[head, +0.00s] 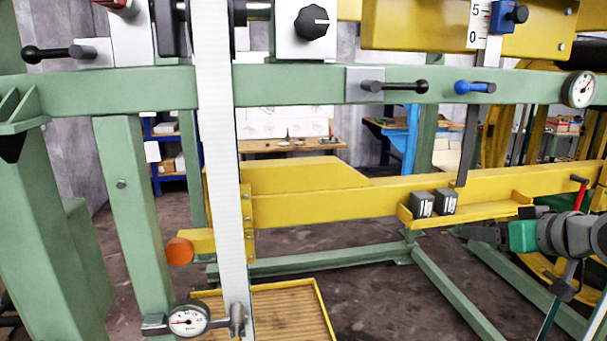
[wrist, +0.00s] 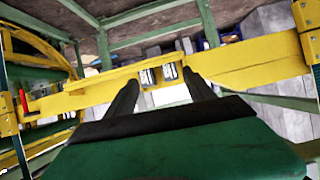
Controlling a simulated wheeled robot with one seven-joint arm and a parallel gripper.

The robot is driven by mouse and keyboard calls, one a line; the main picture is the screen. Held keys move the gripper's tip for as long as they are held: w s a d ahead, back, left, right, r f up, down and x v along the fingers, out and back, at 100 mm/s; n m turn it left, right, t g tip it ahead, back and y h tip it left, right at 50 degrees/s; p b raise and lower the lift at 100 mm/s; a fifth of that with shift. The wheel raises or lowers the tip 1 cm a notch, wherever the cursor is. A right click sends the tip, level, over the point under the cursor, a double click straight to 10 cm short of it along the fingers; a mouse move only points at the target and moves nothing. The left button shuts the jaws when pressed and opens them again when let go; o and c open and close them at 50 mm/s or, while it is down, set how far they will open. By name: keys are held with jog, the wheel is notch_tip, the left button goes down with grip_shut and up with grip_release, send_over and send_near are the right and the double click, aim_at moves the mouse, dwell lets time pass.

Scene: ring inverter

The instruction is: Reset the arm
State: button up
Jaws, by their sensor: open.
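My gripper (head: 480,233) is at the right of the head view, on the end of my grey arm, with a green body behind its dark fingers. It points left, near the yellow ledge (head: 490,218). In the wrist view, the two dark fingers (wrist: 160,77) are spread apart with nothing between them. Beyond them, two small dark blocks with white marks (head: 434,202) sit on the yellow ledge; they also show between the fingertips in the wrist view (wrist: 158,76). The gripper is apart from the blocks. Part of my arm is cut off by the picture's right edge.
A green frame with a crossbeam (head: 300,84) carries black and blue handles and a round gauge (head: 581,90). A yellow beam (head: 330,205) runs below it. A white upright strip (head: 225,170) stands left of centre. A red lever (head: 579,193) stands close above my arm.

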jog(key=a+f+g, duration=0.4)
jog(key=a+f, duration=0.7)
jog(key=a, duration=0.5)
jog(key=s+a+f+g+h, duration=0.1)
jog(key=s+a+f+g, duration=0.1)
jog(key=s+a+f, duration=0.2)
jog(key=s+a+f+m+g, duration=0.1)
jog(key=s+a+f, duration=0.2)
jog(key=s+f, duration=0.5)
jog(key=shift+a+f+g+h, duration=0.3)
jog(key=shift+a+g+h, duration=0.05)
jog(key=shift+g+h, duration=0.05)
